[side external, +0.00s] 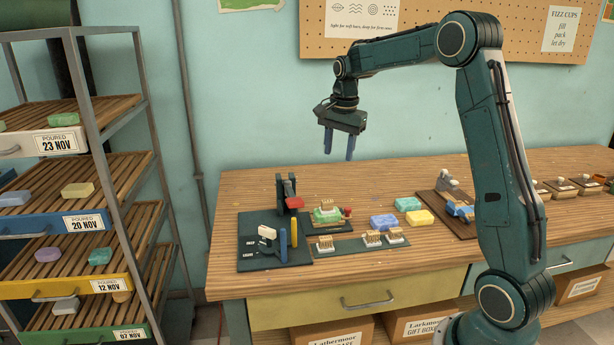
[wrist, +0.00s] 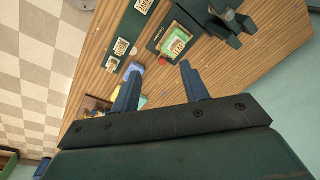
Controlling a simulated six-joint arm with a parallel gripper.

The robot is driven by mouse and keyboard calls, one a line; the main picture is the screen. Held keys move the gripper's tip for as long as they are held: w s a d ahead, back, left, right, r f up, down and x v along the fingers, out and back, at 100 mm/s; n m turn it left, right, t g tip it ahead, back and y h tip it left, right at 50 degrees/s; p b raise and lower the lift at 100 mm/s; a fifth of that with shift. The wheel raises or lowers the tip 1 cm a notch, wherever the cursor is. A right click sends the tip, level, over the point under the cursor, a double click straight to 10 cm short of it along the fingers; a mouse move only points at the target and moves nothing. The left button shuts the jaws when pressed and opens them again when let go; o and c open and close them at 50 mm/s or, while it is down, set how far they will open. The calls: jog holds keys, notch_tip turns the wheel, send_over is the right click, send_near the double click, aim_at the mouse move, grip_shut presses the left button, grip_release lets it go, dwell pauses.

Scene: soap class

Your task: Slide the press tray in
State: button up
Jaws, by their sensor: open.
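The press tray (side external: 313,222) appears as a dark plate carrying a green soap block (side external: 326,216) with a wooden-backed stamp on top and a red knob (side external: 347,212) at its right end. It sits out to the right of the dark press (side external: 281,192), which has a red part on its upright. The wrist view also shows the green soap (wrist: 174,42) on its plate, beside the dark press (wrist: 228,24). My gripper (side external: 339,151) is open and empty, high above the bench behind the tray; its two fingers also show in the wrist view (wrist: 161,72).
A dark board (side external: 262,258) with a white-topped piece, a blue post and a yellow post lies in front of the press. Several stamps sit on a strip (side external: 355,246) in front of the tray. Blue, teal and yellow soaps (side external: 384,221) lie right. A drying rack (side external: 75,190) stands left.

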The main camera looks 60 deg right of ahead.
aim_at(348, 208)
jog(key=w+d+f+m+g, duration=0.1)
jog(key=d+f+m, duration=0.4)
jog(key=d+f, duration=0.4)
jog(key=shift+w+d+y, duration=0.3)
jog(key=shift+d, duration=0.6)
jog(key=shift+f, duration=0.2)
notch_tip(348, 208, down, 14)
jog(key=shift+r, duration=0.25)
grip_shut()
